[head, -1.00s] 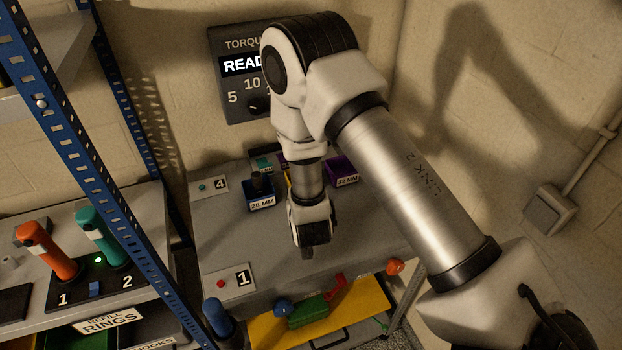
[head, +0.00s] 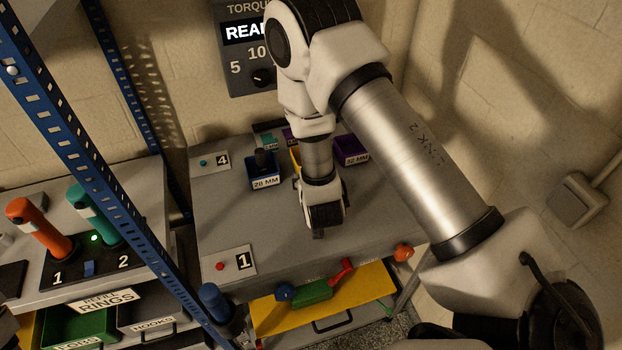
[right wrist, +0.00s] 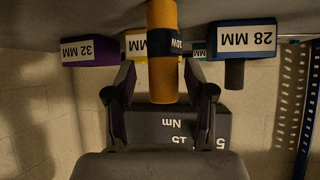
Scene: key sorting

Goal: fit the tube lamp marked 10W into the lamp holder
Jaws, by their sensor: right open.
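An orange tube (right wrist: 162,80) with a dark band, whose lettering looks like 10W, stands out in the right wrist view. It lies in line with the space between the fingers of my right gripper (right wrist: 162,88), which is open. I cannot tell whether the fingers touch it. I cannot make out a lamp holder. My left gripper is not in view.
Behind my right gripper stand a blue 28 MM bin (head: 263,172) holding a dark peg, a yellow bin (head: 295,158) and a purple 32 MM bin (head: 352,149). A blue shelf post (head: 85,140) stands left. The table (head: 225,215) is clear between plates 1 and 4.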

